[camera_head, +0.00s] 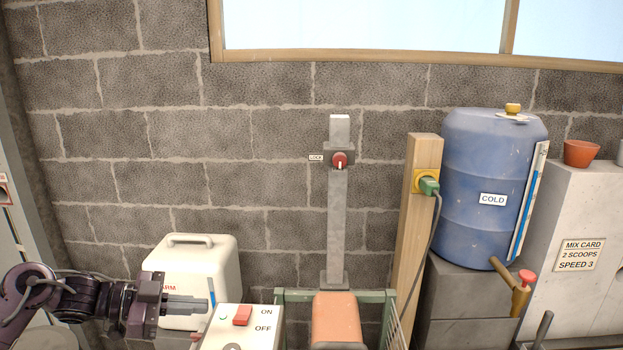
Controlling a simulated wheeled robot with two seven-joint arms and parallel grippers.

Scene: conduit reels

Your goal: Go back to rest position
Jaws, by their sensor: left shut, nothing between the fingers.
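My left gripper (187,305) comes in from the lower left, its fingers pointing right. The fingers are shut with nothing between them. They show in front of the white canister (195,262) with a handle on top, and just left of the switch box (228,335) with a red switch and ON and OFF marks. I cannot tell whether the fingers touch either one. My right gripper is not in view.
A grey post (338,225) with a red LOCK knob (339,160) rises behind an orange block (336,318). A wooden post (415,220) holds a green plug (429,186) with a cable. A blue COLD barrel (485,225) with a tap stands right. A brick wall closes the back.

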